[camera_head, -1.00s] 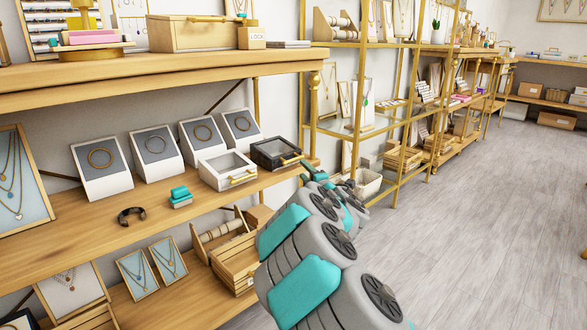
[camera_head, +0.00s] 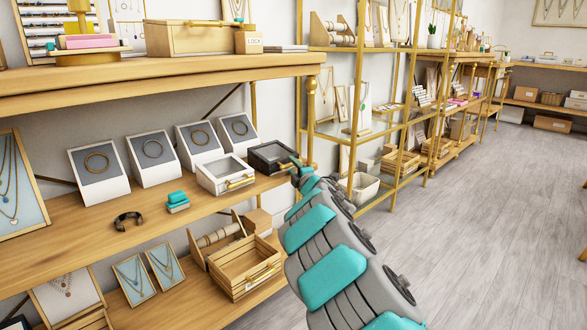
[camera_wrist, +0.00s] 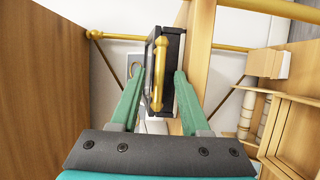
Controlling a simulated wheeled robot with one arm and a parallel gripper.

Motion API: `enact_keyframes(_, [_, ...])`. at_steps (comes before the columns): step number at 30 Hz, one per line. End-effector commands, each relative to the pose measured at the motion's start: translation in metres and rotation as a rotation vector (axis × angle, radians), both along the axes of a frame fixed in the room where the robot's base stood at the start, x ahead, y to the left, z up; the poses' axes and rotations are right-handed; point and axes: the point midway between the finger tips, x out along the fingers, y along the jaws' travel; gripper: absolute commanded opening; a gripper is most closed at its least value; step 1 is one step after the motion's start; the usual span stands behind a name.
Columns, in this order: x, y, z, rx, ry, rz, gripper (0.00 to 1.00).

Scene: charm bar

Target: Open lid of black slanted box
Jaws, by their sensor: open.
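The black slanted box (camera_head: 268,155) stands at the right end of the middle shelf, beside a white slanted box. Its lid looks closed, with a gold handle on its front edge. In the wrist view the black box (camera_wrist: 170,85) and its gold handle (camera_wrist: 159,75) lie ahead, between my fingers. My gripper (camera_wrist: 157,80) is open, with one teal finger on each side of the box front. In the head view my gripper (camera_head: 298,165) is at the box's right front, partly hidden by my arm. Contact with the handle cannot be told.
The white slanted box (camera_head: 225,174) is close on the left. The upper shelf (camera_head: 170,78) overhangs the box. A gold-framed glass rack (camera_head: 330,130) stands just right. Wooden crates (camera_head: 245,268) sit on the shelf below. The floor to the right is clear.

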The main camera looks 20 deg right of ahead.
Motion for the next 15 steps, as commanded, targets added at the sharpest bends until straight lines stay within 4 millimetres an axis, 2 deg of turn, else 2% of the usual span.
enact_keyframes(7, [0.0004,0.0000,0.0002,0.000,0.000,0.000,0.46])
enact_keyframes(15, [0.0004,0.0001,0.0001,0.000,0.000,0.000,0.17])
